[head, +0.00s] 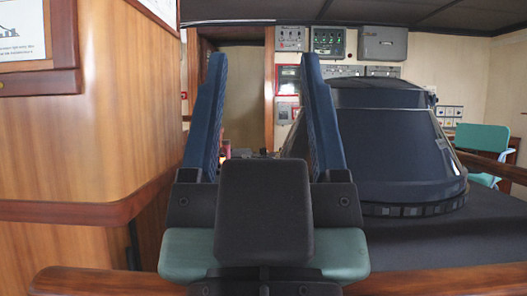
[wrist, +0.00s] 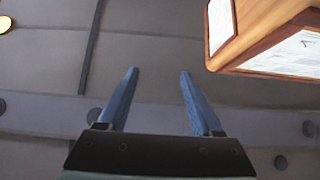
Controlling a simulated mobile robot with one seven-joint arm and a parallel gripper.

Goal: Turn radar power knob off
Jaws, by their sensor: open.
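My gripper (head: 262,62) fills the middle of the head view, its two blue fingers pointing up and spread apart with nothing between them. In the wrist view my gripper (wrist: 159,74) is also open and empty, against a grey ceiling. A large dark hooded console (head: 385,145), which looks like the radar, stands right of my gripper and beyond it. A ribbed dark ring runs around its lower edge. I cannot make out the power knob in either view, and the gripper hides part of the area behind it.
A curved wooden wall (head: 130,130) with a rail stands close on the left. A wooden rail (head: 440,280) crosses the front. A green chair (head: 482,148) is at the far right. Instrument boxes (head: 328,42) hang on the back wall. A wood-framed panel (wrist: 265,30) shows in the wrist view.

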